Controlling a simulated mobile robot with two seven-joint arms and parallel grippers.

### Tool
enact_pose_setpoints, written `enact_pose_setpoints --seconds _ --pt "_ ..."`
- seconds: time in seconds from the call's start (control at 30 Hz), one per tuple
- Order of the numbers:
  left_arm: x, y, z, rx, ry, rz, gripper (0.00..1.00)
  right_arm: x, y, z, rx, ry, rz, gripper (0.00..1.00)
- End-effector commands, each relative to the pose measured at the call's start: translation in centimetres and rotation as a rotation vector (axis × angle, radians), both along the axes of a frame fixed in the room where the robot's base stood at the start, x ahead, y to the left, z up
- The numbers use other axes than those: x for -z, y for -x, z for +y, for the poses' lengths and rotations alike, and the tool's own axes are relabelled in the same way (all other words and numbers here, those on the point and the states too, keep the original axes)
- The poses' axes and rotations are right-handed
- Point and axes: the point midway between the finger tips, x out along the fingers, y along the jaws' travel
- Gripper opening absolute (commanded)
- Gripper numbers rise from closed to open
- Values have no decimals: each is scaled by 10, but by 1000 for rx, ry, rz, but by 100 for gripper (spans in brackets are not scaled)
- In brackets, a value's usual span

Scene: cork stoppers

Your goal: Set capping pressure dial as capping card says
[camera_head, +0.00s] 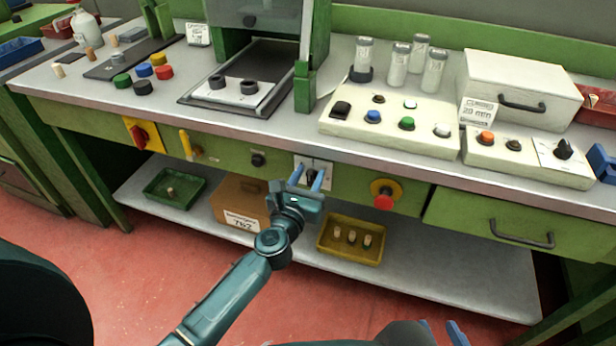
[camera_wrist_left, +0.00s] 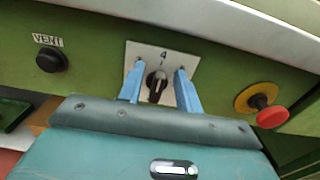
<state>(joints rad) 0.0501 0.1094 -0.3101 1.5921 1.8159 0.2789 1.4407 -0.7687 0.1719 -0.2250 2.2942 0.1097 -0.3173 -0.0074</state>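A black dial knob (camera_wrist_left: 157,86) sits on a white plate (camera_wrist_left: 139,53) on the green front panel, under a mark that looks like 4. In the head view the plate (camera_head: 327,171) is partly behind my left gripper (camera_head: 308,180). My left gripper (camera_wrist_left: 160,88) is open, its blue fingers on either side of the knob with gaps. My right gripper (camera_head: 441,332) shows only at the bottom edge, its blue fingertips apart. A card (camera_head: 477,111) reading about 29 mm stands by the button panel. Another card (camera_head: 199,34) is too small to read. I cannot tell which is the capping card.
A black button (camera_wrist_left: 50,60) marked VENT is left of the dial. A red emergency button (camera_head: 383,201) on yellow is right of it. Another black knob (camera_head: 563,150) sits on a right-hand box. A yellow tray (camera_head: 350,257) with small stoppers is on the shelf below.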

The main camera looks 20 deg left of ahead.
Motion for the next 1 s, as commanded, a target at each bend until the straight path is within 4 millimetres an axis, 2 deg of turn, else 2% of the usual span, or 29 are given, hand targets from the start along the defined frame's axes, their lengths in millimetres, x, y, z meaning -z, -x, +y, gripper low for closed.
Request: enact_pose_setpoints --seconds 0.1,0.5,1.0 --pt "0 0 0 0 0 0 33 -1 0 0 1 0 -2 36" --pt "1 1 0 0 0 2 0 -1 0 0 1 0 -3 36" --pt "5 2 -1 1 -50 9 0 -3 0 0 0 -2 2 36"
